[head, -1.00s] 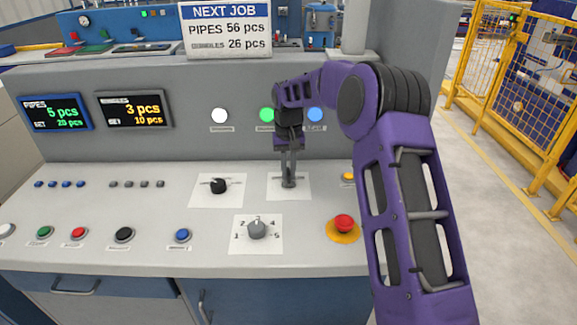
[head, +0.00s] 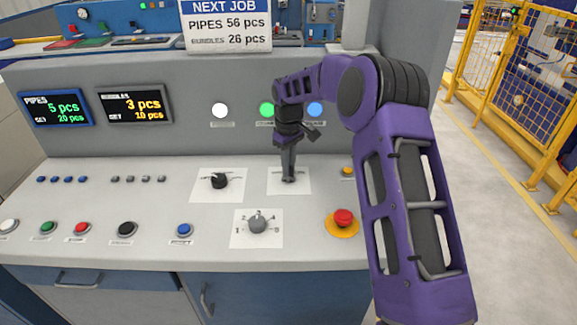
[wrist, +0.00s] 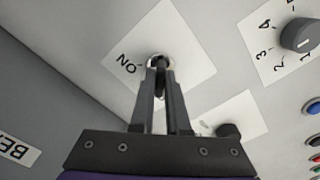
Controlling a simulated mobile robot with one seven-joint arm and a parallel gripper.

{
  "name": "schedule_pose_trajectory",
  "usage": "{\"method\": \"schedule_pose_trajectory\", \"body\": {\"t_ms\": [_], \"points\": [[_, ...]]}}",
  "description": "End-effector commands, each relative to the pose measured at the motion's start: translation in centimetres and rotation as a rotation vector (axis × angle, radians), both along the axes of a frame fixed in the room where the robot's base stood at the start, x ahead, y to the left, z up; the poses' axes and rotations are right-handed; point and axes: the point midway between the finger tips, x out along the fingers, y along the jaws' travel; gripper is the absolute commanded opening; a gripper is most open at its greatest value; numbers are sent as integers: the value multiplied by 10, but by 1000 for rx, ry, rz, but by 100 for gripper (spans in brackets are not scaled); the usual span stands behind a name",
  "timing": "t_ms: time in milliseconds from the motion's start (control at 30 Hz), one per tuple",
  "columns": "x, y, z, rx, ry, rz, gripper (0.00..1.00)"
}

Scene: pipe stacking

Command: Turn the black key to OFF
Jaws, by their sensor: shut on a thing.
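The black key (wrist: 161,62) stands in a round metal lock on a white plate in the wrist view. "ON" is printed beside the lock there; I cannot read an OFF mark. In the head view the same white plate (head: 302,187) lies right of the black selector knob's plate. My gripper (wrist: 159,75) points down at the plate, and its two fingers are closed around the key. It also shows in the head view (head: 289,176), where the fingertips mostly hide the key. The key's exact angle is hard to tell.
A black selector knob (head: 219,181) is to the left. A grey numbered dial (head: 257,223) is in front. A red emergency button (head: 343,217) on a yellow base is at front right, and a yellow button (head: 347,171) is close on the right. The upright panel (head: 190,140) rises behind.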

Motion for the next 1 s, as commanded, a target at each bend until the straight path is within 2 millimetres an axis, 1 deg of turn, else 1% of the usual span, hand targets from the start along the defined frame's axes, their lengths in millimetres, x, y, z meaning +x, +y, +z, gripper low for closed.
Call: {"method": "schedule_pose_trajectory", "body": {"t_ms": [533,567,700,1000], "points": [[0,0,0,-1,0,25,0],[0,-1,0,-1,0,25,17],[0,0,0,-1,1,24,43],[0,0,1,0,0,23,44]]}}
